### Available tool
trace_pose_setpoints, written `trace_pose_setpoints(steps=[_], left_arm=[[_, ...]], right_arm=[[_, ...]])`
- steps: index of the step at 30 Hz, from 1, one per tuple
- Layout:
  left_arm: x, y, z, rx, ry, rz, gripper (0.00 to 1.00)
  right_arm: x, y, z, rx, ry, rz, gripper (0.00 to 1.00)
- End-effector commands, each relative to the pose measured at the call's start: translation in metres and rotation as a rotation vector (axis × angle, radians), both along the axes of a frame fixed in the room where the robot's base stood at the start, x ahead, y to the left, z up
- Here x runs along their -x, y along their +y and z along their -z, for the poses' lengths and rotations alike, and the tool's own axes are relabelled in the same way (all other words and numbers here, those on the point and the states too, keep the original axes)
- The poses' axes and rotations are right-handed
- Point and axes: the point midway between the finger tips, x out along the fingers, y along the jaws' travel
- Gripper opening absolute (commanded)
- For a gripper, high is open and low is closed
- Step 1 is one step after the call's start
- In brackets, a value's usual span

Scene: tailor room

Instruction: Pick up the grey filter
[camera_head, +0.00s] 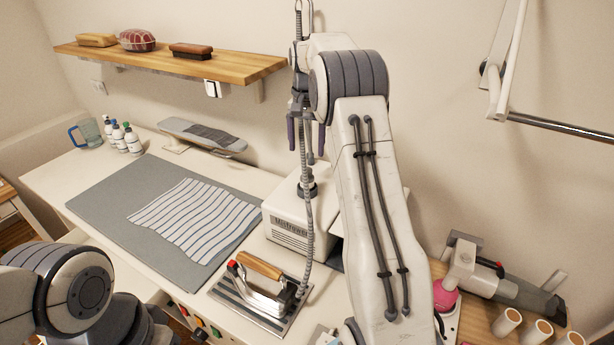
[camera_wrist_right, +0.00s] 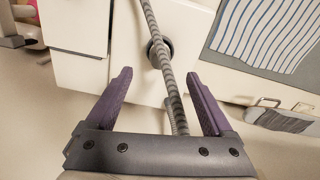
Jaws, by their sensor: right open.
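I cannot clearly pick out a grey filter in either view; my right arm hides part of the bench behind it. The white steam station (camera_head: 285,222) stands on the bench, and its white casing also shows in the right wrist view (camera_wrist_right: 140,90). A grey ribbed hose (camera_head: 307,225) rises from the dark fitting on its top. My right gripper (camera_head: 306,140) is above the station, with its purple fingers apart. In the right wrist view my right gripper (camera_wrist_right: 158,75) is open, with the hose passing across the gap; I cannot tell its depth. My left gripper is out of view.
An iron (camera_head: 268,285) rests on a striped plate in front of the station. A striped cloth (camera_head: 195,218) lies on a grey mat (camera_head: 105,207). A wooden shelf (camera_head: 230,69) is on the wall. Cardboard tubes (camera_head: 507,322) stand at right.

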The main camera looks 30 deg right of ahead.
Motion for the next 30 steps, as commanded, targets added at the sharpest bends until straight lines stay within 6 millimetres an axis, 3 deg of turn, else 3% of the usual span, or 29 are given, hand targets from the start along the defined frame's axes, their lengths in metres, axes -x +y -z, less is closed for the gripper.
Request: trace_pose_setpoints(steps=[6,11,21,30], left_arm=[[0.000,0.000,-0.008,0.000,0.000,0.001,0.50],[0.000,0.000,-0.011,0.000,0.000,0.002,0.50],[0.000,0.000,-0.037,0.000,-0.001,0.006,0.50],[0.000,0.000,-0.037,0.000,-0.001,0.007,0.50]], right_arm=[[0.001,-0.002,0.033,-0.002,0.004,0.002,0.86],[0.001,-0.002,0.045,-0.001,0.002,0.001,0.86],[-0.003,-0.005,0.088,-0.001,0.002,0.000,0.86],[-0.003,-0.005,0.096,-0.001,-0.001,-0.001,0.86]])
